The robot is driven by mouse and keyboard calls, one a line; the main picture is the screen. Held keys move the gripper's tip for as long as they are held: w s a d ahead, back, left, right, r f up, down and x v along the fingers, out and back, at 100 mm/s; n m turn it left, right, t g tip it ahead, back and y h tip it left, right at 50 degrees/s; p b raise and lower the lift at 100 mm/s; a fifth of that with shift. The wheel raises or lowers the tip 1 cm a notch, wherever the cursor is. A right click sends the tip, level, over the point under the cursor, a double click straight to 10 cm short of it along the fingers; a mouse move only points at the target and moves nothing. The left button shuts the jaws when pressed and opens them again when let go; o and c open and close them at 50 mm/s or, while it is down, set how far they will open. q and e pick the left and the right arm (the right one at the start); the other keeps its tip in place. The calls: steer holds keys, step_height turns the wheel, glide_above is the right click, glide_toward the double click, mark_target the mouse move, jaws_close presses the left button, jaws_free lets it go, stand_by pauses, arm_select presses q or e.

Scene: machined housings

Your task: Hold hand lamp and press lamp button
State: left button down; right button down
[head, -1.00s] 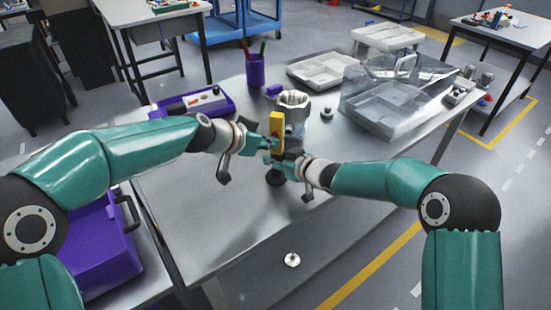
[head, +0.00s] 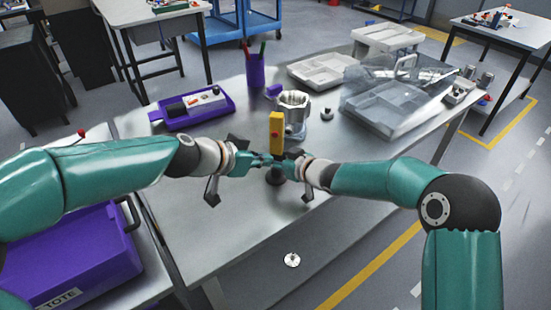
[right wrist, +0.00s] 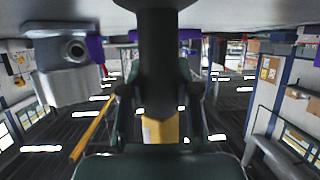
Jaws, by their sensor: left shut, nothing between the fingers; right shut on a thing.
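The hand lamp (head: 276,124) has a yellow upper part and a dark round lower end. It stands about upright near the middle of the metal table. My right gripper (head: 281,158) is shut on the lamp from the right, below the yellow part. The lamp's button is not clear in the head view.
A metal housing (head: 293,104) stands right behind the lamp. A purple tray (head: 192,121) lies back left, near a purple pen cup (head: 255,72). The front left table surface is clear.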

steer(key=c, duration=0.8)
jaws_free()
steer(key=shift+o, duration=0.2)
steer(key=shift+d, duration=0.1)
